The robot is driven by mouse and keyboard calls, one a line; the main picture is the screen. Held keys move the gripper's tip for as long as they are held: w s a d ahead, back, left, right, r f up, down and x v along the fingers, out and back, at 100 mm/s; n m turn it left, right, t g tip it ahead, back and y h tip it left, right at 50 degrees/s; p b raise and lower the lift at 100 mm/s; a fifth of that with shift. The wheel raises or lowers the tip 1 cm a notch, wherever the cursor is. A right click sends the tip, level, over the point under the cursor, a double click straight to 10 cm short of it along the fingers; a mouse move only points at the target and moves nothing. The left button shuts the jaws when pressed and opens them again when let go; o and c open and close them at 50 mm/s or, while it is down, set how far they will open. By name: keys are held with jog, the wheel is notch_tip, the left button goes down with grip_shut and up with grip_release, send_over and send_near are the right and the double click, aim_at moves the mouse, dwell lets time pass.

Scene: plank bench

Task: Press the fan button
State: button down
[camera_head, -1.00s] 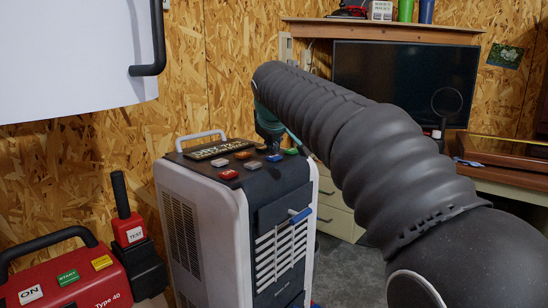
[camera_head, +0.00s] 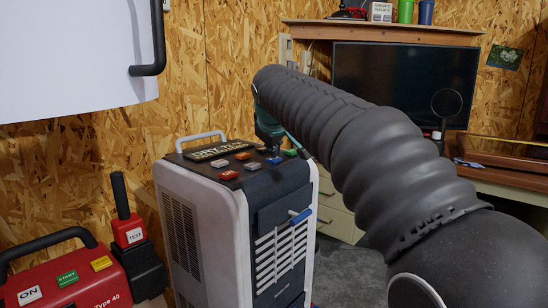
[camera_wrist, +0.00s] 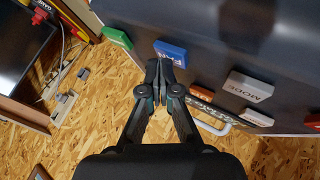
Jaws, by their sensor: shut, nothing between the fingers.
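The fan button is a blue button (camera_wrist: 171,53) on the top panel of a grey and black portable cooler unit (camera_head: 222,200); its lettering appears to read FAN. It also shows in the head view as a small blue block (camera_head: 274,160). My gripper (camera_wrist: 158,70) is shut and empty, with its fingertips close beside the blue button in the wrist view. I cannot tell whether they touch it. In the head view the fingers are hard to make out below the teal wrist part.
Around it on the panel are a green button (camera_wrist: 117,38), a white MODE button (camera_wrist: 249,86) and an orange button (camera_wrist: 202,95). A carry handle (camera_head: 201,137) rises at the panel's back edge. A red machine (camera_head: 68,275) stands at lower left.

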jog(key=shift+r+p, duration=0.75)
jog(key=shift+r, duration=0.1)
notch_tip(320, 180, up, 5)
jog(key=p, duration=0.5)
dwell(1.9)
jog(key=shift+r+b, duration=0.5)
jog(key=shift+r, duration=1.35)
jog(key=shift+f, duration=0.1)
jog(key=b, duration=0.7)
send_over(273, 159)
notch_tip(273, 159, down, 7)
jog(key=shift+d+r, duration=0.1)
jog(key=shift+r, duration=0.1)
jog(key=shift+f+b, duration=0.9)
jog(key=shift+f, duration=0.1)
